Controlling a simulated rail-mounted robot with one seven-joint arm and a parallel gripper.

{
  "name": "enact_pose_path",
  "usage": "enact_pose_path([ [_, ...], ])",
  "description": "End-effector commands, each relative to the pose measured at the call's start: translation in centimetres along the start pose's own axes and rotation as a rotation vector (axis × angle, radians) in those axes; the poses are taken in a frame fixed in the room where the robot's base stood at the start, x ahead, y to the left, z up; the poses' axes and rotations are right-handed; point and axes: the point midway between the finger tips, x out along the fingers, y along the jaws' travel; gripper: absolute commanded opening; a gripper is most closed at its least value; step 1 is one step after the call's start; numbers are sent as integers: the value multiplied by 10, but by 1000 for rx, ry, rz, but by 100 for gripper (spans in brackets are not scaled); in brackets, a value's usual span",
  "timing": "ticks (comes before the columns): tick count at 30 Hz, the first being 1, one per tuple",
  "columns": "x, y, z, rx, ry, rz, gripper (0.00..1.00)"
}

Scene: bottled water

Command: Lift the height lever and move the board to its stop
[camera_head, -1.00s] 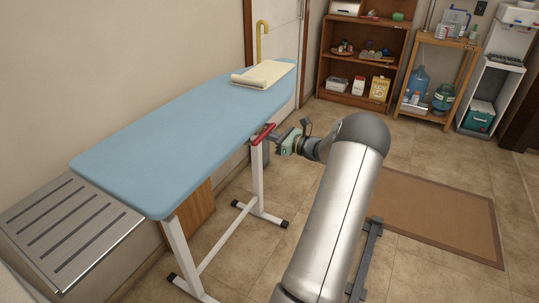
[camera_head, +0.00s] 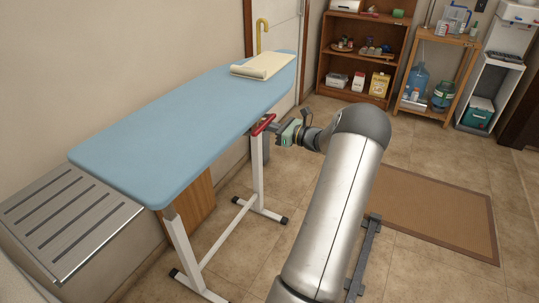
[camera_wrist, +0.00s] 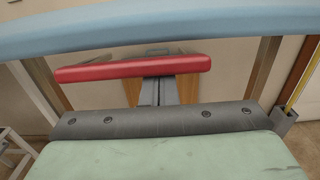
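The blue board (camera_head: 190,125) stands on white legs (camera_head: 257,172), with a folded cream cloth (camera_head: 265,66) on its far end. The red height lever (camera_head: 263,124) sticks out under its near long edge. My gripper (camera_head: 272,129) is at the lever, just below the board's edge. In the wrist view the red lever (camera_wrist: 130,67) lies crosswise below the board's blue edge (camera_wrist: 150,22). The lever appears just beyond the dark bar and green part of my gripper. My fingertips are not clearly visible, so I cannot tell if they close on the lever.
A slotted metal rest (camera_head: 70,225) is at the board's left end, near the wall. A brown mat (camera_head: 430,205) lies on open tiled floor at right. A brown shelf (camera_head: 362,55), a wooden rack (camera_head: 440,60) and a white stand (camera_head: 490,85) stand at the back.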

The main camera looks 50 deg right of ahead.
Motion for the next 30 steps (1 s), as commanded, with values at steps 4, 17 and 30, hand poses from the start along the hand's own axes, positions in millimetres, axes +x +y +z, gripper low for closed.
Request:
enact_pose_path([
  [4,1,-2,16,-9,-12,-3,0],
  [17,-22,-3,30,-9,-10,-7,0],
  [30,-91,-1,33,-4,-4,-2,0],
])
